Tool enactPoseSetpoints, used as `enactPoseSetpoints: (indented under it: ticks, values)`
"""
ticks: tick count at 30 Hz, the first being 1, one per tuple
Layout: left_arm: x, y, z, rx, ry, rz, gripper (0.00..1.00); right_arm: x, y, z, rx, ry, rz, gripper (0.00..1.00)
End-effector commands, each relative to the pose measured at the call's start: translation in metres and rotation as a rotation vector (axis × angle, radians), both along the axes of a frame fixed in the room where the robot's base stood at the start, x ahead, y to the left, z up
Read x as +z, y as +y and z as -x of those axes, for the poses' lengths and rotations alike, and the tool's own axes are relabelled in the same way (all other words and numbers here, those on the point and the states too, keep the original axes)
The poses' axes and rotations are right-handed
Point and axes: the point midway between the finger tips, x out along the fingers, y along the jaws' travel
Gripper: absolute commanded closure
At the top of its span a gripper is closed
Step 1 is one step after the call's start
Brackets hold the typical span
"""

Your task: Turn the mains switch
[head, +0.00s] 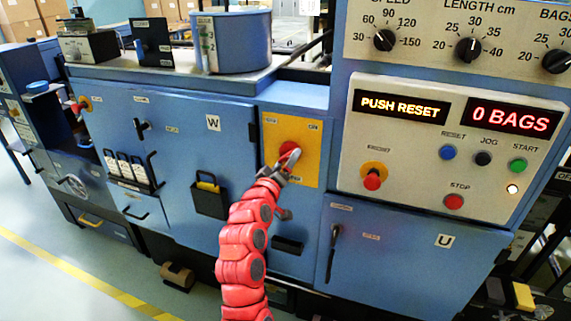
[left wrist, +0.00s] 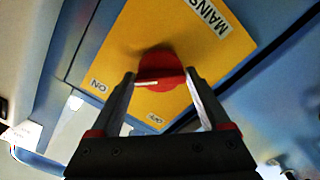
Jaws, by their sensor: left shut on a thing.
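The mains switch is a round red knob (head: 289,148) on a yellow plate (head: 309,134) on the blue machine front. In the left wrist view the red knob (left wrist: 161,68) stands out from the yellow plate (left wrist: 215,52), which reads MAINS, ON and OFF. My left gripper (head: 285,163) reaches up to the knob from below in the head view. Its two fingers (left wrist: 160,88) are on either side of the knob and shut on it. The fingers hide part of the knob, and I cannot tell its exact turn. My right gripper is not in view.
A control panel with the lit words PUSH RESET (head: 402,107) and 0 BAGS (head: 514,117) is right of the switch. A black-handled lower door (head: 400,250) is below it.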

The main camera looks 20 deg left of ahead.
Motion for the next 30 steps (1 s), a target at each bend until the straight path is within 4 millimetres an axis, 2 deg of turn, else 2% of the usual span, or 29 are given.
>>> enactPoseSetpoints:
  ticks: [9, 10, 13, 23, 26, 30]
  values:
    - [-0.003, -0.001, 0.000, -0.001, 0.007, -0.004, 0.76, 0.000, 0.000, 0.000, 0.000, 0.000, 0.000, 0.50]
    - [-0.003, -0.001, 0.000, -0.001, 0.007, -0.004, 0.18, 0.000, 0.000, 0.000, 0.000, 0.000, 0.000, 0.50]
    - [-0.003, -0.001, 0.000, -0.001, 0.006, -0.004, 0.00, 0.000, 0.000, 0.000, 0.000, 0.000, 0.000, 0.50]
    - [-0.001, 0.000, 0.003, 0.001, 0.001, -0.003, 0.00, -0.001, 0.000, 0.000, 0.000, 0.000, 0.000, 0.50]
    - [0.000, 0.001, 0.013, 0.001, -0.003, -0.002, 0.00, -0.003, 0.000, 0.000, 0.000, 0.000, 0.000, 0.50]
    - [-0.002, 0.001, 0.036, 0.001, 0.000, -0.002, 0.00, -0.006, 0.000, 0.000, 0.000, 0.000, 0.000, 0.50]
